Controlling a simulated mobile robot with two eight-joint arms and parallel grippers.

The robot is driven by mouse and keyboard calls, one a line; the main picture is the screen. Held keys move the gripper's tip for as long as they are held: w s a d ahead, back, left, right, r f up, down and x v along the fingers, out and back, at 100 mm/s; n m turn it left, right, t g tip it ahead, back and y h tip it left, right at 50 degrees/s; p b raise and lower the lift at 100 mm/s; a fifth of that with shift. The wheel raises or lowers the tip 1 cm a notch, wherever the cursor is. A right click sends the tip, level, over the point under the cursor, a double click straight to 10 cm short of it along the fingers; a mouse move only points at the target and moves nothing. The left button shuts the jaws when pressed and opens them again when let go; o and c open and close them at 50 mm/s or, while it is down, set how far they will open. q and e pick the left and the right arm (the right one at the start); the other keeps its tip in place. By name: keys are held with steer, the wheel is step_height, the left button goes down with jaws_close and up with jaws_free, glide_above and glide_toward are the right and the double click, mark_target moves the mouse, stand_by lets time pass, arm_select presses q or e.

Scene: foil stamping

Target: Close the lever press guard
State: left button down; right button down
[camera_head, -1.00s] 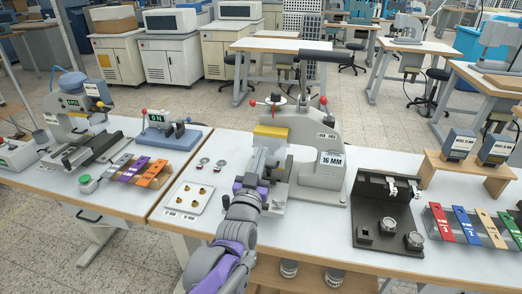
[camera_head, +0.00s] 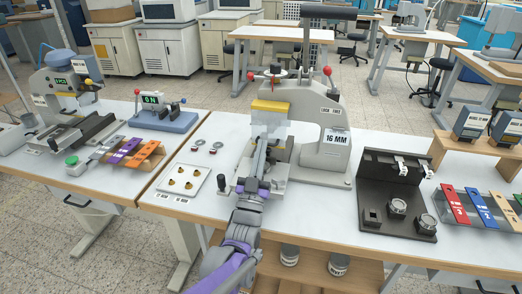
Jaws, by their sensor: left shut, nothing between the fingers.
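The grey lever press (camera_head: 305,110) stands on the middle table, with a "16 MM" sign and a long black-gripped lever above. A yellow bar (camera_head: 270,106) runs across its front. The clear guard (camera_head: 281,129) shows below this bar as a pale see-through panel, partly hidden by my arm; its exact angle is hard to tell. My left gripper (camera_head: 263,141), on a grey and purple arm, reaches up in front of the press head. It is shut and empty, with its tips at or close to the guard; contact cannot be told. My right gripper is not in view.
A white tray (camera_head: 184,180) with several brass pieces lies left of the press. A black fixture (camera_head: 391,190) with round parts stands to its right. Coloured strips lie on a rack (camera_head: 442,206) at far right. A second press (camera_head: 68,87) is on the left table.

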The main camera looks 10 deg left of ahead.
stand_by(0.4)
